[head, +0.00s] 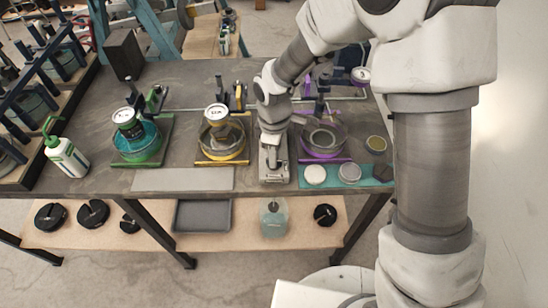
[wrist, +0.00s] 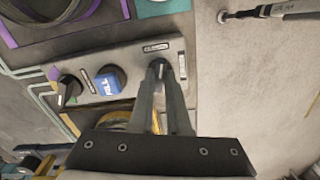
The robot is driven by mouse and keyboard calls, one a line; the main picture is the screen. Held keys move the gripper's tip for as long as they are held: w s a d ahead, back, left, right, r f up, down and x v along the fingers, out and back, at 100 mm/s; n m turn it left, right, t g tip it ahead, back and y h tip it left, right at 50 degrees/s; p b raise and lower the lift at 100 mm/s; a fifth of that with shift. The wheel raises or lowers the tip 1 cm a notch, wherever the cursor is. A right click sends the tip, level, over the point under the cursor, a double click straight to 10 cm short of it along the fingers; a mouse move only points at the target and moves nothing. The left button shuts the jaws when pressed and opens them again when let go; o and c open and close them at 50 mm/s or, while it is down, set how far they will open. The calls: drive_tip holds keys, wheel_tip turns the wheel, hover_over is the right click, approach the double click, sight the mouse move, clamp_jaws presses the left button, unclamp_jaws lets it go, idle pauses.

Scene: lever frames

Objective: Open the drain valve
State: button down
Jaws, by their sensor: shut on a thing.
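A grey control panel (wrist: 125,75) carries three controls in a row, each with a small label too small to read surely. A black knob (wrist: 68,90) is at the left and a blue knob (wrist: 111,80) with white lettering is in the middle. A small dark lever (wrist: 158,68) is at the right end. My gripper (wrist: 161,72) is shut on this lever, its fingers on either side and hiding part of it. In the head view my gripper (head: 274,150) reaches down over the panel (head: 275,177), between the yellow and purple stations. I cannot tell which control is the drain valve.
The yellow station (head: 222,145) is left of my gripper and the purple station (head: 325,138) right. A teal mat (head: 330,185) with round discs lies at front right. A green station (head: 140,145) and a bottle (head: 66,155) stand further left.

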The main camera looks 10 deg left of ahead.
drive_tip(key=m+b, duration=0.3)
drive_tip(key=m, duration=0.3)
drive_tip(key=shift+f, duration=0.1)
drive_tip(key=m+b, duration=0.1)
drive_tip(key=m, duration=0.4)
drive_tip(key=shift+m+b, duration=0.3)
drive_tip(key=shift+m, duration=0.1)
drive_tip(key=c, duration=0.9)
unclamp_jaws()
wheel_tip(320, 180, up, 18)
drive_tip(key=shift+f+p, duration=0.15)
drive_tip(key=shift+p, duration=0.45)
